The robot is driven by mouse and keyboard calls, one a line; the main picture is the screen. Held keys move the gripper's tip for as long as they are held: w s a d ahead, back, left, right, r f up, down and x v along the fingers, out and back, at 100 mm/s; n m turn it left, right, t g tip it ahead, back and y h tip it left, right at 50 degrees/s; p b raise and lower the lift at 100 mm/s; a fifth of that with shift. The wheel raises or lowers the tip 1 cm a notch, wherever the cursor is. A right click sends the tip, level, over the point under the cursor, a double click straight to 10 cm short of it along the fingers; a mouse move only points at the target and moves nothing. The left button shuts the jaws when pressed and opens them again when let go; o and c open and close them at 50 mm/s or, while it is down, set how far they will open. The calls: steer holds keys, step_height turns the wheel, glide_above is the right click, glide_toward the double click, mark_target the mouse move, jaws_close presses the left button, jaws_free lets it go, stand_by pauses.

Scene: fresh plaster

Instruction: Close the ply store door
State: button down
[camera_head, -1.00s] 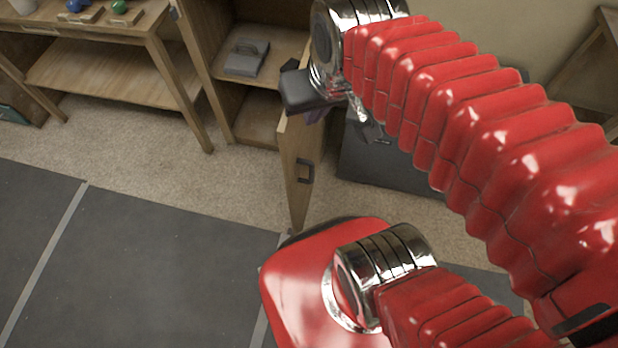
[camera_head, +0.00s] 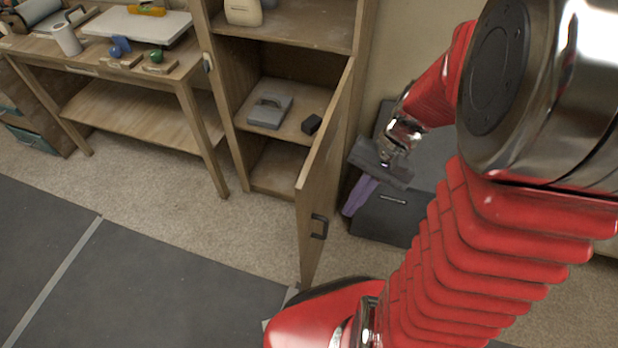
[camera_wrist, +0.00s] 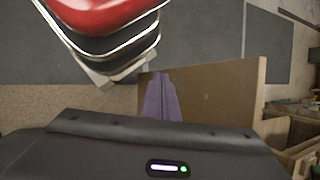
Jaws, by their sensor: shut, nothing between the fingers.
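The ply store is a wooden cabinet (camera_head: 229,130) with its door (camera_head: 325,170) standing wide open towards me from the right side. A dark handle (camera_head: 319,227) is on the door's right-hand face, near its free edge. My gripper (camera_head: 356,200) is to the right of the door, on its handle side, with its purple fingers shut and empty, pointing down. In the wrist view the fingers (camera_wrist: 161,98) overlap the door panel (camera_wrist: 220,88); I cannot tell whether they touch it. The handle is not visible there.
A grey case (camera_head: 268,111) and a small black object (camera_head: 311,124) sit on the cabinet shelf, inside the opening. A wooden workbench (camera_head: 185,85) with tools stands to the left. A dark case (camera_head: 390,218) stands behind my gripper. The carpet in front of the cabinet is clear.

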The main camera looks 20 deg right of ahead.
mark_target(309, 233)
steer(key=s+d+f+m+t+y, duration=0.2)
steer(key=f+m+t, duration=0.4)
steer(key=f, duration=0.5)
steer(key=s+d+f+m+t+y, duration=0.2)
steer(key=d+f+m+t+y, duration=0.2)
steer(key=f+m, duration=0.7)
steer(key=t+y, duration=0.2)
steer(key=y, duration=0.1)
steer(key=shift+x, duration=6.95)
steer(key=shift+r, duration=0.1)
